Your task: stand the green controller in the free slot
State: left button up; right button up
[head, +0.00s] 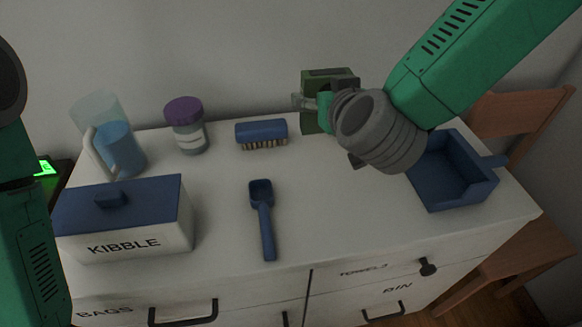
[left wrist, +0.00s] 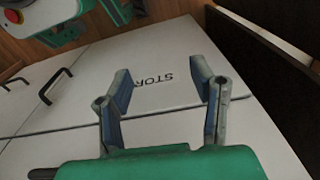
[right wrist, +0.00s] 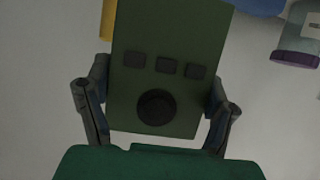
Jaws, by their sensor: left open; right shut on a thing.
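The green controller (head: 318,118) is a dark green box with a row of small buttons and a round dark knob on its face, clear in the right wrist view (right wrist: 180,100). My right gripper (right wrist: 157,82) is shut on it, one finger on each side. In the head view this gripper (head: 325,108) is at the back of the white cabinet top, partly hidden by my wrist. I cannot tell whether the controller touches the surface. My left gripper (left wrist: 162,78) is open and empty, in front of a white cabinet front. No free slot can be made out.
The cabinet top (head: 330,220) holds a kibble box (head: 125,240), a clear-and-blue jug (head: 120,150), a purple-lidded jar (head: 186,125), a blue brush (head: 261,132), a blue scoop (head: 264,225) and a blue tray (head: 470,195). A yellow thing (right wrist: 107,20) shows partly behind the controller.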

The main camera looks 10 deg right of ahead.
aim_at(322, 132)
jog(key=f, duration=0.2)
jog(key=f+b, duration=0.1)
jog(key=f, duration=0.2)
jog(key=shift+s+a+f+b, duration=0.15)
jog(key=shift+s+f+b, duration=0.15)
jog(key=shift+s+f, duration=0.05)
jog(key=shift+f+b, duration=0.65)
jog(key=shift+f, duration=1.65)
jog(key=shift+r, duration=0.15)
jog(key=o, duration=1.3)
